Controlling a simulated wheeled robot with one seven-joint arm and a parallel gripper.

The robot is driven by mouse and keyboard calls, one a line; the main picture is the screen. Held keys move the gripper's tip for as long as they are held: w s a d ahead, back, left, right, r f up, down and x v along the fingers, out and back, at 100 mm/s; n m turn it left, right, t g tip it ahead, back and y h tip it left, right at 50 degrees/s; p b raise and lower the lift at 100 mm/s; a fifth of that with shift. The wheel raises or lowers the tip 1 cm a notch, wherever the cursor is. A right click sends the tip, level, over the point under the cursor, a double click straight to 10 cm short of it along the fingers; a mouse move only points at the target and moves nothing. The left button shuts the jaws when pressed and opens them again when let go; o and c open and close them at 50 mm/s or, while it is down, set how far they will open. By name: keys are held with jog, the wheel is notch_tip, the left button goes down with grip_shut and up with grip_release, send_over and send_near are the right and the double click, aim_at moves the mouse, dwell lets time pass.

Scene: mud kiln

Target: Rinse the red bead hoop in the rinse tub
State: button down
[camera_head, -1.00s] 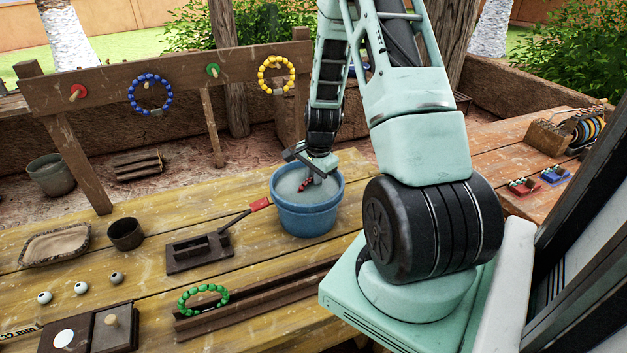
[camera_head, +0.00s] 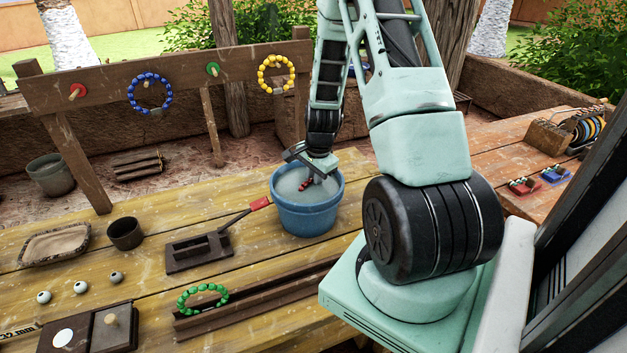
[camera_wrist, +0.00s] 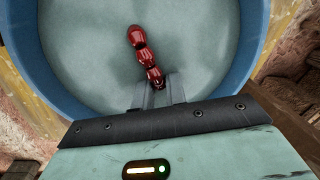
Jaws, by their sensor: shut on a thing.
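The blue rinse tub (camera_head: 307,215) stands on the wooden table and holds greyish water; in the wrist view its rim (camera_wrist: 60,75) surrounds the water. My gripper (camera_head: 314,177) points down into the tub, its fingers low inside the rim. In the wrist view my gripper (camera_wrist: 162,92) is shut on the red bead hoop (camera_wrist: 139,40). Only a short run of its red beads shows above the grey water; the rest is hidden. In the head view the red beads (camera_head: 305,185) are a small patch beside the fingers.
A rack behind the table carries a blue bead hoop (camera_head: 150,74) and a yellow bead hoop (camera_head: 276,57) on pegs. A green bead hoop (camera_head: 202,298) leans on a wooden channel in front. A dark press with a red-handled lever (camera_head: 258,204) stands close left of the tub.

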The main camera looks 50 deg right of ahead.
notch_tip(320, 180, up, 13)
jog(key=p, duration=1)
dwell(0.6)
